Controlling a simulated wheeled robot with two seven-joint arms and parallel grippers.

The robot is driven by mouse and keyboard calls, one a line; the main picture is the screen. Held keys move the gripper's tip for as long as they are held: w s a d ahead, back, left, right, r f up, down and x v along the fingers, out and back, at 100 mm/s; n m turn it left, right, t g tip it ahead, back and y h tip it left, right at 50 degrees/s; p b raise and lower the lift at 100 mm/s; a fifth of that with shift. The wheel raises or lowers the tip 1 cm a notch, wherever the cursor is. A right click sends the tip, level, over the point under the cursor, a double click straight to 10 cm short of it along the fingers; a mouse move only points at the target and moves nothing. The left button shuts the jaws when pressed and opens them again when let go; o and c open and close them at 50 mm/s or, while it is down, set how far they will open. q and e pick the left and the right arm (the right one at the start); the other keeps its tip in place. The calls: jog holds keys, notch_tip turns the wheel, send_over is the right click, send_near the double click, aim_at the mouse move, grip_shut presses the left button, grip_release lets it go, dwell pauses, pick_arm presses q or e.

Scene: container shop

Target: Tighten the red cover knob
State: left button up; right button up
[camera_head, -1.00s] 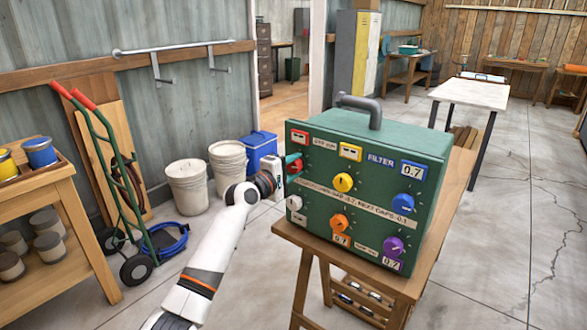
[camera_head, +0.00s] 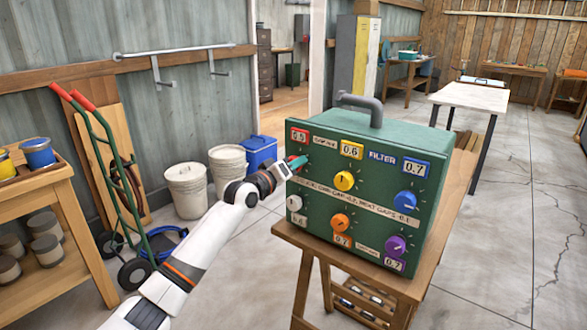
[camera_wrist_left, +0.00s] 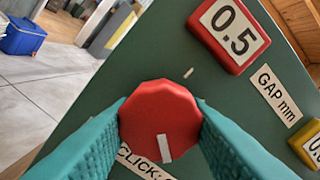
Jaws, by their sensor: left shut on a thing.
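The green box (camera_head: 345,225) with a grey handle stands on a wooden stand, and its front carries several coloured knobs. My left gripper (camera_head: 298,163) is at the upper left of this front, shut around the red knob. It mostly hides the knob in the head view. In the left wrist view the faceted red knob (camera_wrist_left: 160,105) sits between the two teal fingers (camera_wrist_left: 160,125), with its white mark toward the bottom. A pale tick lies on the panel above it. The red-framed display (camera_wrist_left: 232,32) beside it reads 0.5. My right gripper is not in view.
A yellow knob (camera_head: 344,181), blue knob (camera_head: 404,201), orange knob (camera_head: 341,222), purple knob (camera_head: 395,246) and white knob (camera_head: 294,203) share the panel. The yellow-framed display (camera_head: 350,150) reads 0.6. White buckets (camera_head: 186,190) and a blue cooler (camera_head: 260,152) stand behind my left arm.

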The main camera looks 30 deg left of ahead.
pick_arm(q)
jog(key=shift+f+m, duration=0.15)
jog(key=shift+m, duration=0.65)
jog(key=o, duration=1)
jog(key=shift+s, duration=0.1)
jog(key=s, duration=0.8)
jog(key=s+a+b, duration=0.1)
jog(key=s, duration=0.2)
jog(key=shift+s, duration=0.4)
